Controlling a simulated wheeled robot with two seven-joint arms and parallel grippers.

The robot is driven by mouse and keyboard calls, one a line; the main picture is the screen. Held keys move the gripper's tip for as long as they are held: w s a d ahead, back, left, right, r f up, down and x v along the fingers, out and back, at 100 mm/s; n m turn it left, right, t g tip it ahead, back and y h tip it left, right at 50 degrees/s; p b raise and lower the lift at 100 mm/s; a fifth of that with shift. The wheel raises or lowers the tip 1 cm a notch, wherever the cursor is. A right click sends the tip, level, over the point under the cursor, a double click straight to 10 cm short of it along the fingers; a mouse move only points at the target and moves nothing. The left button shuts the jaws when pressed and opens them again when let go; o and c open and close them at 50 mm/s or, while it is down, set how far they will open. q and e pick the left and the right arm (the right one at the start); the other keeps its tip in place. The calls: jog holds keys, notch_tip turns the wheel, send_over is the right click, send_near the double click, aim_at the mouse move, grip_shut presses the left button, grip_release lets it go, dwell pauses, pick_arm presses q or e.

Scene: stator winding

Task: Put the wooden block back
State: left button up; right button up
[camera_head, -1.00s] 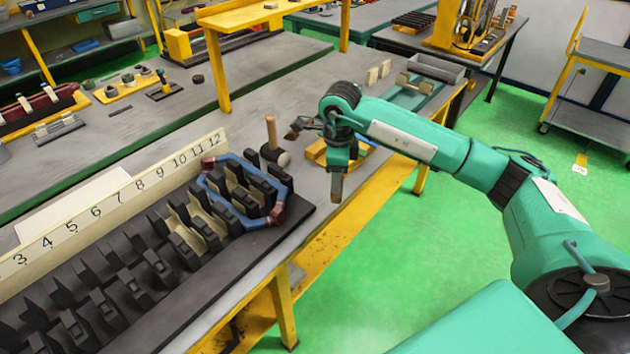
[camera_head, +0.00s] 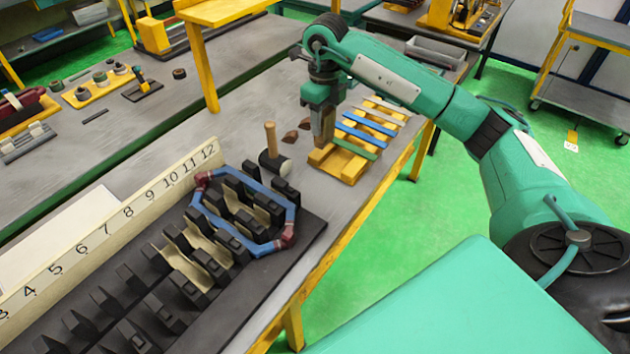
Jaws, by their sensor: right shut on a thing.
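My right gripper (camera_head: 322,108) points down over the table, at the left end of a yellow slatted rack (camera_head: 346,167). It is shut on the brown wooden block (camera_head: 326,130), which hangs upright below the jaws. The block's lower end overlaps the rack's left part in the picture; I cannot tell whether it touches. Coloured strips, including a green one (camera_head: 356,145) and a blue one (camera_head: 369,132), lie across the rack. My left gripper is not in view.
A mallet (camera_head: 275,160) with an upright wooden handle stands left of the rack. The black slotted stator (camera_head: 196,262) holds a blue coil (camera_head: 262,248) beside a numbered ruler (camera_head: 141,202). Small brown pieces (camera_head: 290,136) lie near the gripper. A grey bin (camera_head: 437,53) sits further back.

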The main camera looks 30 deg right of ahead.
aim_at(326, 145)
jog(key=f+p, duration=0.1)
jog(key=f, duration=0.4)
jog(key=s+f+p, duration=0.1)
jog(key=f, duration=0.1)
jog(key=shift+f+p, duration=0.3)
jog(key=shift+p, duration=0.05)
jog(key=f+p, duration=0.3)
jog(key=f, duration=0.8)
jog(key=shift+w+f, duration=0.15)
jog(key=shift+w, duration=0.05)
jog(key=shift+f, duration=0.25)
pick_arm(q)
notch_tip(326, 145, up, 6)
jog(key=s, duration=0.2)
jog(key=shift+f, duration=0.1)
pick_arm(e)
jog(key=o, duration=1.3)
jog(key=shift+f, duration=0.1)
